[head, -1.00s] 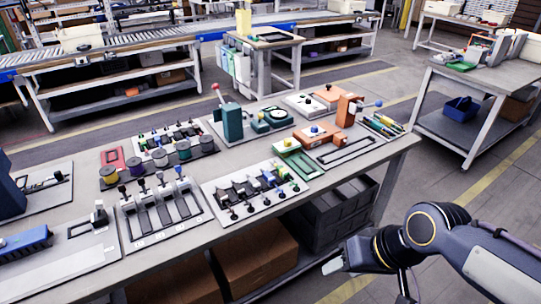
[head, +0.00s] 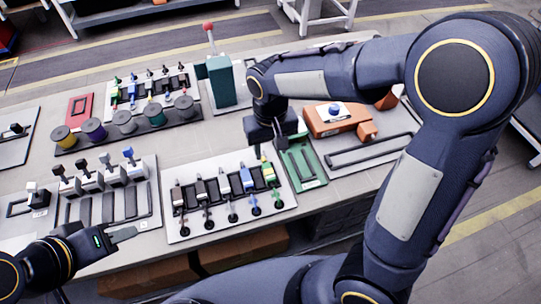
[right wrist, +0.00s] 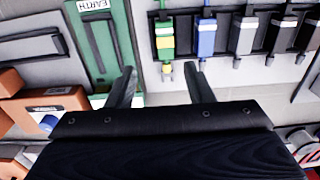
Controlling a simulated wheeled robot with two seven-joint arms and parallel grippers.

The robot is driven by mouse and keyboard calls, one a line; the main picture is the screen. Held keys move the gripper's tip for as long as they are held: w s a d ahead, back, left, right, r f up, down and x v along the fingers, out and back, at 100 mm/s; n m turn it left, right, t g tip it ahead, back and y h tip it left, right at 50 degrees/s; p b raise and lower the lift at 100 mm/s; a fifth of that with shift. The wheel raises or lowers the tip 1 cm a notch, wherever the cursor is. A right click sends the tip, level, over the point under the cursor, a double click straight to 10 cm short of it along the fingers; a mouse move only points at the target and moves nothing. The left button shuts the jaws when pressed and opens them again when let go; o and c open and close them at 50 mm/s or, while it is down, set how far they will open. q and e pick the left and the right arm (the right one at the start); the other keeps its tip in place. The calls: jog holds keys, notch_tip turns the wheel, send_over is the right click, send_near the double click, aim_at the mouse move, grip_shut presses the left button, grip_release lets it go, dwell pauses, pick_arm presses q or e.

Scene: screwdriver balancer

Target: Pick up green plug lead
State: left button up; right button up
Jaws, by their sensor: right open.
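The green plug lead (head: 268,173), green with yellow bands, lies in the rightmost slot of a white plug board (head: 190,228). In the right wrist view the green plug (right wrist: 165,38) points toward my gripper, with its yellow end near the gap between the fingers. My right gripper (head: 264,151) is over the far right end of the board; its fingers (right wrist: 160,78) are open and empty, and they partly hide the plug in the head view. My left gripper (head: 124,233) is low at the left, near the table's front edge; its finger opening is unclear.
A green tray marked EARTH (right wrist: 112,15) lies right of the plug board in the head view (head: 312,178). Blue and black plugs (right wrist: 207,38) sit beside the green one. An orange device (head: 335,117) and a teal block (head: 221,84) stand behind.

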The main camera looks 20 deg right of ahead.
aim_at(268, 171)
jog(key=shift+f, duration=0.45)
jog(key=f, duration=0.4)
jog(key=a+f, duration=0.1)
jog(key=f, duration=0.1)
jog(key=shift+s+f, duration=0.4)
jog(key=shift+d, duration=0.1)
jog(key=shift+c, duration=0.2)
jog(key=c, duration=1)
